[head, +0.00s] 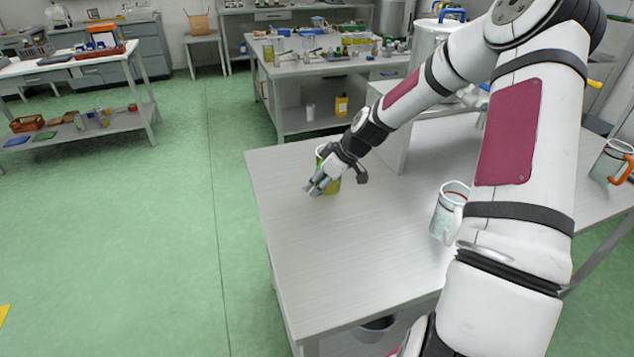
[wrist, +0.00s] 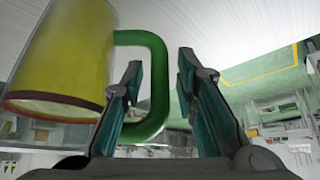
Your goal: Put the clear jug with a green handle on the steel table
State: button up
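The clear jug with a green handle, holding yellow-green contents, is at the far left part of the steel table (head: 300,235) in the head view. It is partly hidden behind my gripper (head: 318,187) and seems to stand on the tabletop. In the wrist view the jug (wrist: 65,60) fills the upper left. Its green handle (wrist: 160,85) lies between the two fingers of my gripper (wrist: 160,62). One finger reaches into the handle loop, the other is outside it. A gap shows between the handle and the outer finger, so the fingers are open around the handle.
Another clear jug (head: 447,210) stands on the table beside my arm, and a jug with an orange handle (head: 612,160) is at the far right. A grey panel (head: 388,135) rises behind the gripper. The table's front left is bare. A bin (head: 377,328) is underneath.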

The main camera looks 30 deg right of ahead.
jog(key=p+v, duration=0.2)
jog(key=v, duration=1)
jog(key=s+a+r+m+g+h, duration=0.2)
jog(key=s+a+r+h, duration=0.3)
jog(key=s+a+r, duration=0.8)
jog(key=s+a+r+m+t, duration=0.1)
jog(key=s+a+r+m, duration=0.1)
jog(key=s, duration=0.5)
jog(key=s+a+r+m+y, duration=0.1)
jog(key=s+a+r+m, duration=0.1)
jog(key=s+a, duration=0.2)
jog(key=s, duration=0.3)
jog(key=shift+s+a+m+t, duration=0.2)
jog(key=shift+a+m+t, duration=0.1)
jog(key=shift+t, duration=0.1)
jog(key=shift+d+r, duration=0.1)
